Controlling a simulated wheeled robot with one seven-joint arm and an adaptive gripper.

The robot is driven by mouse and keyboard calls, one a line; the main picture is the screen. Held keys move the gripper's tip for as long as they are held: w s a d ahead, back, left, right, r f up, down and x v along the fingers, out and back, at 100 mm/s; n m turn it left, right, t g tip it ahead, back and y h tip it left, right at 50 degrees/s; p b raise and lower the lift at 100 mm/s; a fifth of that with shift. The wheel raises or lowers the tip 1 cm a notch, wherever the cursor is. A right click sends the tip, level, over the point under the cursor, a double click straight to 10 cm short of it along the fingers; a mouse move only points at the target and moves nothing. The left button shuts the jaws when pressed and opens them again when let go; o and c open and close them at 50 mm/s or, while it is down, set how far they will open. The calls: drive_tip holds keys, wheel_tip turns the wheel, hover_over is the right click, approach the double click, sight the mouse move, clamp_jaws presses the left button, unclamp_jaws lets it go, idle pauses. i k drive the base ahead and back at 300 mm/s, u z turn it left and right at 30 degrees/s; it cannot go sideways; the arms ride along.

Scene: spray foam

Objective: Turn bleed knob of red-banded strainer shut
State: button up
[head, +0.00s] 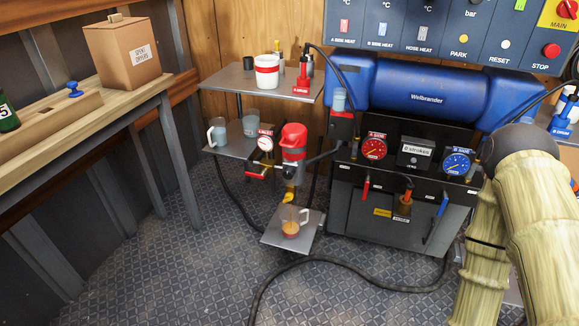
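The red-banded strainer (292,155) stands upright left of the blue machine, with a red cap on top and a grey body. A pressure gauge (266,143) and a red lever handle (257,176) are on its left. A small yellow knob (288,196) is at its lower end; I take it for the bleed knob, and whether it is open or shut cannot be told. A clear cup (291,228) with amber liquid stands below on a small plate (272,239). My arm is at the right, far from the strainer; my gripper is not in view.
The blue machine (428,90) has two gauges and red and blue levers. A shelf (224,79) above the strainer holds a red-banded tub (267,72). Mugs stand on a lower shelf (233,149). A black hose (320,262) crosses the mostly open floor. A workbench (110,100) is at left.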

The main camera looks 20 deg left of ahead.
sight(288, 197)
drive_tip(key=u, duration=0.55)
